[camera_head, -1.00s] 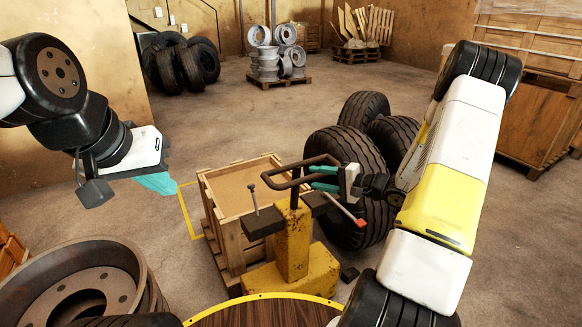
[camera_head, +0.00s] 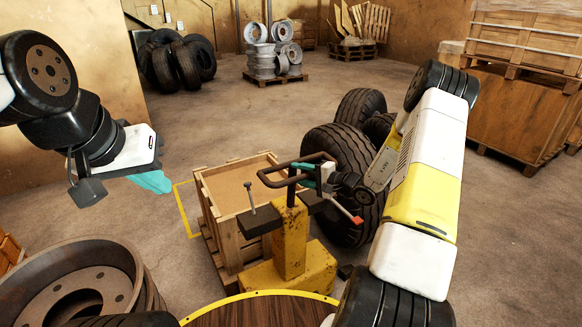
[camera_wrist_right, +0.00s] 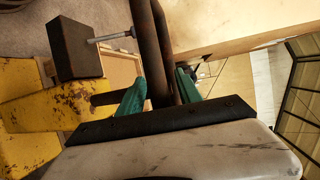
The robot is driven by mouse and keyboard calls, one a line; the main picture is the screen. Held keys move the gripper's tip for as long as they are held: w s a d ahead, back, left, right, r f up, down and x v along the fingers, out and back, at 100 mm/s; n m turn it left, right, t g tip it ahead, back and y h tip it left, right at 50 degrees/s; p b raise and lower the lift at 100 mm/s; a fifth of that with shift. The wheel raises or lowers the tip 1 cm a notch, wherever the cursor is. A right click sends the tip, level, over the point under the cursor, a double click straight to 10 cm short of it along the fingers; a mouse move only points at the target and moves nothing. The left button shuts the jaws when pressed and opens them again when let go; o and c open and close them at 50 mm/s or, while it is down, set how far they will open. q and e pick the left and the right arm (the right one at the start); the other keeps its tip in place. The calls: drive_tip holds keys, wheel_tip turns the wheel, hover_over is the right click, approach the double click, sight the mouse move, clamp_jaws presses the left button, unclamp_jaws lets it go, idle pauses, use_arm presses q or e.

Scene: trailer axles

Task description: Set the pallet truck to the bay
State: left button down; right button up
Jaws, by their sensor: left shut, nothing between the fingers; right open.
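The yellow pallet truck (camera_head: 291,240) stands in front of me with its dark looped handle (camera_head: 268,181) upright. A wooden crate (camera_head: 208,203) sits on a pallet behind its column. A yellow floor line (camera_head: 182,210), seemingly the bay's marking, shows left of the crate; the rest is hidden. My right gripper (camera_head: 305,172) is open at the right side of the handle. In the right wrist view the handle bars (camera_wrist_right: 158,40) pass between the teal fingers of this gripper (camera_wrist_right: 160,85). My left gripper (camera_head: 153,182) is shut and empty, in the air left of the crate.
Large tyres (camera_head: 343,160) stand close right of the truck. A big rusty rim (camera_head: 75,280) is at the front left. Wooden crates (camera_head: 515,110) stand at the right. Stacked wheel rims (camera_head: 274,55) stand on a pallet at the back. The floor between is clear.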

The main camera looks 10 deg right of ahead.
clamp_jaws()
idle(1.4)
